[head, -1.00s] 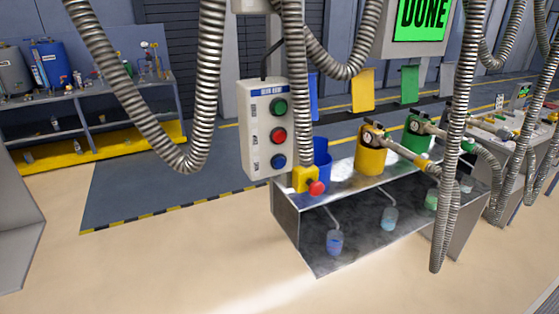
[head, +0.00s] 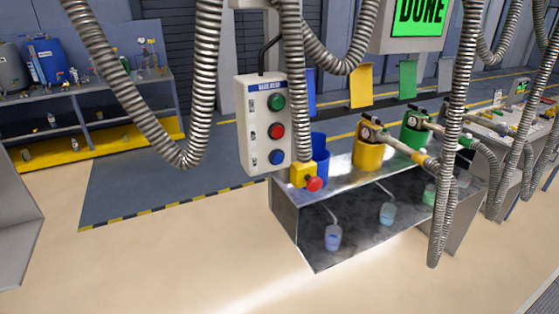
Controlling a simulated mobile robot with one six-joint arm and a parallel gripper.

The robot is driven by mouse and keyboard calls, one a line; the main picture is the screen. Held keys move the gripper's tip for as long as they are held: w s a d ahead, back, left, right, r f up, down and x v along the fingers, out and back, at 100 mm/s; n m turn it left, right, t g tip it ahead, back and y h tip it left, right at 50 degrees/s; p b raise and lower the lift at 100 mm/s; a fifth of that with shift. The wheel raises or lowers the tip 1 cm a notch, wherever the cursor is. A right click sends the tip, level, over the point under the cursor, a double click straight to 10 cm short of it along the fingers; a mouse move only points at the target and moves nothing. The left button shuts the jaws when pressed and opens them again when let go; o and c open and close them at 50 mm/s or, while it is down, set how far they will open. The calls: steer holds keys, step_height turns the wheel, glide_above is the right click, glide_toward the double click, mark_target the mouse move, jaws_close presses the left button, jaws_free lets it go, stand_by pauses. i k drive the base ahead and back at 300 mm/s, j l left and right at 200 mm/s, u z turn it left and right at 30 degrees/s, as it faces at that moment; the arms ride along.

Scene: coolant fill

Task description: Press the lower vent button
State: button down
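A white control box (head: 254,150) hangs from a black cable left of the middle in the head view. It has a blue label strip on top and three round buttons in a column. The top button (head: 276,102) is green, the middle button (head: 276,131) is red and the lowest button (head: 277,157) is blue. Small labels beside the buttons are too small to read. No finger or gripper touches the box in this view. My gripper is not in view.
A hanging ribbed hose (head: 296,90) passes just right of the box, and another (head: 205,90) loops to its left. A screen (head: 421,18) reads DONE.

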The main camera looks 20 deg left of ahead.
mark_target(277, 158)
steer(key=j+z, duration=0.25)
steer(key=j, duration=0.15)
steer(key=k+j+z, duration=0.15)
steer(key=j+z, duration=0.15)
steer(key=k+j+z, duration=0.1)
steer(key=j+z, duration=0.15)
steer(key=j, duration=0.15)
steer(key=k+j+z, duration=0.15)
steer(key=j+z, duration=0.15)
steer(key=k+j+z, duration=0.25)
steer(key=i+j, duration=0.05)
steer(key=j, duration=0.05)
